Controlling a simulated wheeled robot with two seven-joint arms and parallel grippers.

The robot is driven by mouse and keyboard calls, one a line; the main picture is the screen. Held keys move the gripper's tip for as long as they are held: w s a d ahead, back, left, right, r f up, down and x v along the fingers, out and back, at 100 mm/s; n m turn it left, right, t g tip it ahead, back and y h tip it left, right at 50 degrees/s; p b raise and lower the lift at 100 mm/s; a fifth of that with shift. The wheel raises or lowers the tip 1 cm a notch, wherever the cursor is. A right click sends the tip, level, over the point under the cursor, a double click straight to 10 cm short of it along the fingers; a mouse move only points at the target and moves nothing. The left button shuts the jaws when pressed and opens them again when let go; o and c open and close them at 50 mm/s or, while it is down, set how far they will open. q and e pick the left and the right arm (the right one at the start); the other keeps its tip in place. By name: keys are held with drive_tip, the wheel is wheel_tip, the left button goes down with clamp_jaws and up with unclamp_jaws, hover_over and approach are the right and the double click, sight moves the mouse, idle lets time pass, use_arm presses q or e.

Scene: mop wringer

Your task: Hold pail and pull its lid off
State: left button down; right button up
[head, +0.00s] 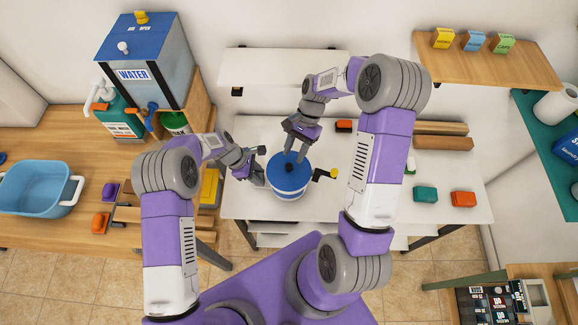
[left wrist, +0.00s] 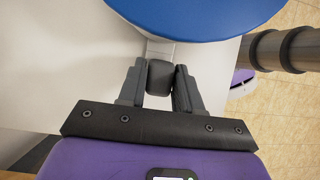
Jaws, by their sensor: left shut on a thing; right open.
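The pail (head: 289,192) stands on the white table, white with blue bands. Its round blue lid (head: 280,165) is on top, with a small dark knob (head: 289,168) in the middle. My left gripper (head: 258,166) is at the pail's left side. In the left wrist view my left gripper (left wrist: 160,80) is shut on a dark grip block (left wrist: 160,73) that joins the pail by a pale bracket, just below the lid's edge (left wrist: 195,15). My right gripper (head: 294,156) is open, pointing down over the lid with its fingers close to the knob; contact cannot be told.
A crank with a yellow end (head: 332,173) sticks out at the pail's right. A white shelf (head: 285,68) is behind. A blue tub (head: 38,185) and water tank (head: 150,60) stand left.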

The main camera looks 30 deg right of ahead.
drive_tip(key=shift+x, duration=2.45)
drive_tip(key=shift+c, duration=0.3)
clamp_jaws()
